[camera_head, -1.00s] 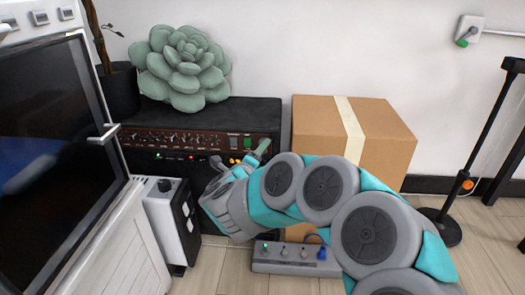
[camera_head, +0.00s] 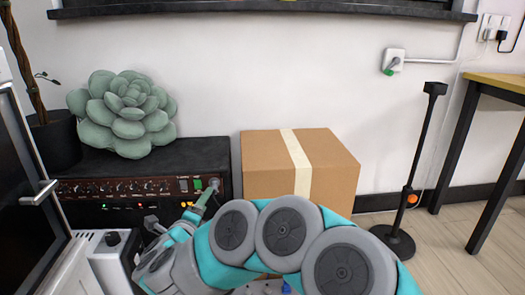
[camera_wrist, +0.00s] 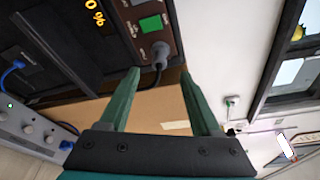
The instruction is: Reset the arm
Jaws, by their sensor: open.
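My arm, teal and grey, reaches from the bottom right of the head view toward the black amplifier (camera_head: 150,185). My gripper (camera_wrist: 160,95) shows in the wrist view as two green fingers spread apart with nothing between them. In the head view a green finger shows near the amplifier's right end, by its lit green switch. I cannot tell the exact gap between fingertips and panel.
A cardboard box (camera_head: 260,165) stands right of the amplifier. A succulent cushion (camera_head: 122,115) sits on top of the amplifier. A black stand (camera_head: 400,240) and a wooden-topped table (camera_head: 497,82) are at the right. A white appliance with a dark door is at the left edge.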

